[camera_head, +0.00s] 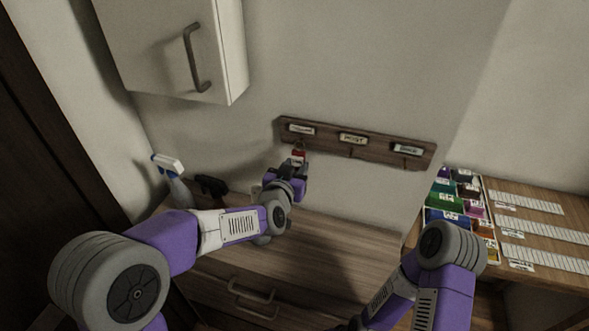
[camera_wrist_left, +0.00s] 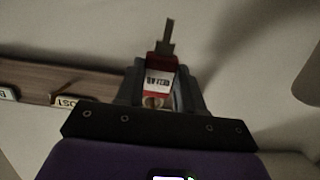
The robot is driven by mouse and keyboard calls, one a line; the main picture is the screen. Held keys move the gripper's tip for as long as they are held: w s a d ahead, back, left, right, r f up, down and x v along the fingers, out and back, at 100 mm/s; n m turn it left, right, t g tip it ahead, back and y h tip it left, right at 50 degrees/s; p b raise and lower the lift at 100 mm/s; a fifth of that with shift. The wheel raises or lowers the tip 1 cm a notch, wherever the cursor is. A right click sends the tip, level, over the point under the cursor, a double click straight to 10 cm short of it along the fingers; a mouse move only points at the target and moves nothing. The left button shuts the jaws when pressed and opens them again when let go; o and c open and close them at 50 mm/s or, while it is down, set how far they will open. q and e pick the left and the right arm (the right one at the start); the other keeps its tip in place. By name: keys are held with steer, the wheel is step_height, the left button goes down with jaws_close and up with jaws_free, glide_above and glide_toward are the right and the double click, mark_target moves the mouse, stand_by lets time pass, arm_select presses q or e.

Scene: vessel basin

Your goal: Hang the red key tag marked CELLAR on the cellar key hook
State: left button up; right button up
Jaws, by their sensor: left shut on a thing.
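The red key tag (camera_head: 298,155) with a white label is in my left gripper (camera_head: 296,172), just below the leftmost label of the wooden hook rack (camera_head: 381,155). In the left wrist view the red tag (camera_wrist_left: 152,66) sits between the two fingers of my left gripper (camera_wrist_left: 160,90); its label appears upside down, and a grey metal piece sticks out beyond it. The leftmost rack label (camera_head: 301,129) is too small to read. The hook under it is hidden by the tag and gripper, so I cannot tell whether they touch. My right gripper is out of view.
The rack also has a POST label (camera_head: 352,139) and a right label (camera_head: 408,150). A wall cabinet (camera_head: 170,45) hangs upper left. A spray bottle (camera_head: 175,180) and a dark object (camera_head: 211,187) stand on the dresser (camera_head: 335,232). Right is a table with a sorted tray (camera_head: 427,217).

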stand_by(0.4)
arm_select(q)
steer(key=o, duration=1.1)
